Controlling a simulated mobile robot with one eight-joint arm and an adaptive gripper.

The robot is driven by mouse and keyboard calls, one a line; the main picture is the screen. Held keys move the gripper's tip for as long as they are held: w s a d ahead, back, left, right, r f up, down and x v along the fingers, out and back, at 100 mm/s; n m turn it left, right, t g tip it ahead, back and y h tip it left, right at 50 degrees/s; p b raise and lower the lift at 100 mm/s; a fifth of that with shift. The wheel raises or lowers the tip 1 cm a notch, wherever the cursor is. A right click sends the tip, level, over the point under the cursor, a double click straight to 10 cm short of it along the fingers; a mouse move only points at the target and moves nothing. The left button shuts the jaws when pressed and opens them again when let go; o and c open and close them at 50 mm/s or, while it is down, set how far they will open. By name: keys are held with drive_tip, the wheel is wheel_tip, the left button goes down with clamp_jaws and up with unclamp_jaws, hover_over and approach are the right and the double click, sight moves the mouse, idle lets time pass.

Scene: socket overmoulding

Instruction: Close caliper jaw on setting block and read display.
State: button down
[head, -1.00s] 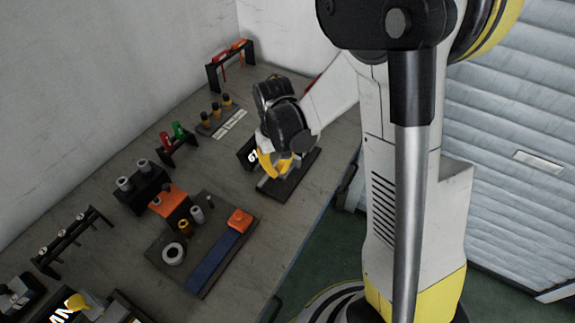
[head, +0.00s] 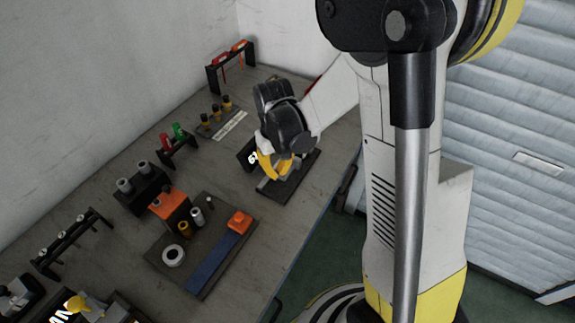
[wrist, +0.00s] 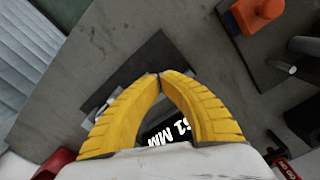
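My gripper (head: 276,170) is low over the caliper station's dark base plate (head: 304,167) at the right side of the bench. In the wrist view its two yellow fingers (wrist: 160,76) arch together and their tips meet; nothing clear shows between them. The base plate (wrist: 157,47) lies beneath the fingertips. A grey metal part (wrist: 98,98), perhaps of the caliper, shows left of the fingers. The black display (wrist: 168,133) shows white characters that look like "51 MM", partly hidden by the right finger. The jaw and setting block cannot be told apart behind the fingers.
A dark board (head: 160,245) with an orange block (head: 240,221), a blue strip and several cylinders lies in front. Small racks (head: 178,146) stand along the wall side. The bench between the board and the caliper plate is clear.

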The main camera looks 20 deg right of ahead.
sight(281, 178)
drive_tip(key=shift+f, duration=0.2)
drive_tip(key=shift+f+b, duration=1.45)
drive_tip(key=shift+b, duration=0.05)
drive_tip(key=shift+w+d, duration=0.95)
drive_tip(key=shift+d, duration=0.3)
idle(0.8)
drive_tip(key=shift+s+a, duration=0.1)
drive_tip(key=shift+a, duration=0.05)
drive_tip(key=shift+s+a+r, duration=0.1)
drive_tip(key=shift+s+a, duration=0.15)
drive_tip(key=shift+a, duration=0.05)
wheel_tip(281, 178, up, 8)
drive_tip(key=p, duration=0.5)
idle(0.5)
idle(0.3)
